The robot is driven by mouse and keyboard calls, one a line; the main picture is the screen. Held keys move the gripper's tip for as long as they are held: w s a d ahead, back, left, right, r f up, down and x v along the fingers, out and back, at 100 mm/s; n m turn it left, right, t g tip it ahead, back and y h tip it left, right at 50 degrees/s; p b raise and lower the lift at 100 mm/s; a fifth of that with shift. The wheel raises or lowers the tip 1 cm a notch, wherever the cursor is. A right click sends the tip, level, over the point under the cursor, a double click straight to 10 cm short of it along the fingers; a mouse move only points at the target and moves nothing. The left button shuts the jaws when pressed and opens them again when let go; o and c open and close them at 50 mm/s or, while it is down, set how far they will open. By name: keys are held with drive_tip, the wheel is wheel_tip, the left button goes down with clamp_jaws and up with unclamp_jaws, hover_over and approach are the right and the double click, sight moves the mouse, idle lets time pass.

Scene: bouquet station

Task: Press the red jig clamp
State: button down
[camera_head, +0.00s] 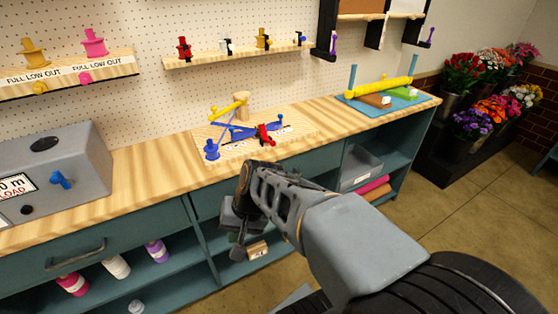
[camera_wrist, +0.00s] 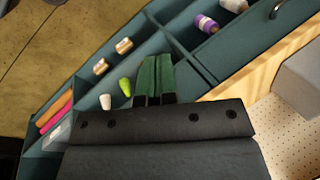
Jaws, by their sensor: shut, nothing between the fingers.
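The red jig clamp (camera_head: 266,135) is a small red lever on the front part of a pale wooden jig board (camera_head: 299,125) on the bench, in the head view. Blue clamp parts (camera_head: 240,131) and a yellow lever (camera_head: 226,109) are on the same board. My gripper (camera_head: 238,251) hangs in front of the bench, below the worktop and apart from the red clamp. In the wrist view its dark green fingers (camera_wrist: 156,62) are together with nothing between them. The red clamp is not in the wrist view.
A grey box (camera_head: 70,165) stands on the worktop at left. A blue tray (camera_head: 415,100) with a yellow bar is at right. Spools and bottles (camera_head: 157,250) fill the shelves below. Flower buckets (camera_head: 470,123) stand at far right.

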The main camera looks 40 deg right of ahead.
drive_tip(key=w+d+f+m+t+y+b, duration=0.6)
drive_tip(key=w+d+m+t+b, duration=0.3)
drive_tip(key=m, duration=0.5)
drive_tip(key=d+f+m+t+h+b, duration=0.1)
drive_tip(key=d+m+t+h+b, duration=0.1)
drive_tip(key=d+m+t+h, duration=0.2)
drive_tip(key=d+f+m+t+h+b, duration=0.1)
drive_tip(key=d+m+t+h, duration=0.4)
drive_tip(key=d+m, duration=0.5)
drive_tip(key=d+h+b, duration=0.1)
drive_tip(key=d, duration=0.5)
drive_tip(key=shift+w+d+f, duration=0.2)
drive_tip(key=shift+w+f, duration=0.05)
drive_tip(key=shift+w, duration=0.15)
drive_tip(key=shift+w, duration=0.1)
drive_tip(key=shift+w+a+r, duration=0.1)
drive_tip(key=shift+w+r, duration=0.85)
drive_tip(key=shift+w, duration=1)
drive_tip(key=shift+w+a+r, duration=0.1)
drive_tip(key=shift+w+r, duration=0.8)
drive_tip(key=shift+w, duration=1.05)
drive_tip(key=shift+w+a+r, duration=0.1)
drive_tip(key=shift+w+r, duration=0.85)
drive_tip(key=shift+w, duration=1)
